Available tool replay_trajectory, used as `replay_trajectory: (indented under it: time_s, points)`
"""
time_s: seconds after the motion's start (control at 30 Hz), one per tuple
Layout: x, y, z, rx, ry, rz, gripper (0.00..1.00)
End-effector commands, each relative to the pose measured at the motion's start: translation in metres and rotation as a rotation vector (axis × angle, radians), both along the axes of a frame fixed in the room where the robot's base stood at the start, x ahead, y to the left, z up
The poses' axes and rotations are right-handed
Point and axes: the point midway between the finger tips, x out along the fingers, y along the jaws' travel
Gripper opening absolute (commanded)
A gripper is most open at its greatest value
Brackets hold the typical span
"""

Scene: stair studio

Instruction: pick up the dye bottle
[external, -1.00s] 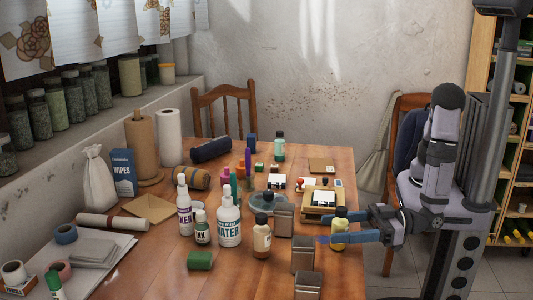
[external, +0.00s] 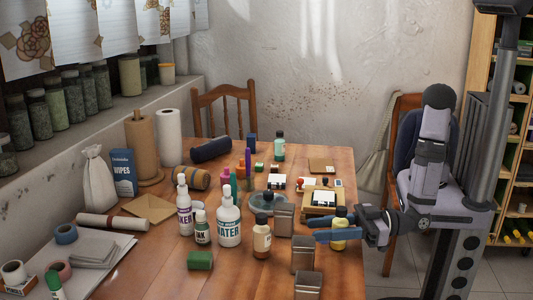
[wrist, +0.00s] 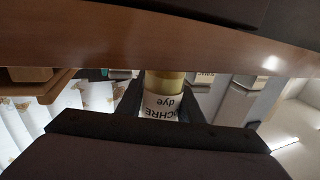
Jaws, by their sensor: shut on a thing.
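The dye bottle (external: 339,245) is a small yellow bottle with a dark cap, upright near the right edge of the wooden table. My gripper (external: 331,229) reaches in from the right, its blue fingers level and shut on the bottle's sides below the cap. In the wrist view the bottle (wrist: 163,104) appears upside down between the two dark fingers, its white label reading "OCHRE dye". The fingers cover part of its body in the external view. I cannot tell whether its base is clear of the table.
Grey metal tins (external: 303,254) stand close to the left of the fingers. An amber bottle (external: 262,240) and a large white bottle (external: 228,222) stand further left. A wooden tray with a stamp pad (external: 323,201) lies behind. The table's front right corner has bare wood.

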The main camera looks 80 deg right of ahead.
Motion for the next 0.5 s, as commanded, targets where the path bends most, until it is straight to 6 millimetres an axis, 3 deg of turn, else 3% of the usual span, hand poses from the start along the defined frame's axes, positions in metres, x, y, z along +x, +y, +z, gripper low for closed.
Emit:
replay_trajectory:
  time_s: [0.27,0.5]
  points:
    - [0.0,0.0,0.013,0.002,-0.001,0.0,0.07]
    - [0.0,0.0,0.05,0.007,-0.002,-0.001,0.07]
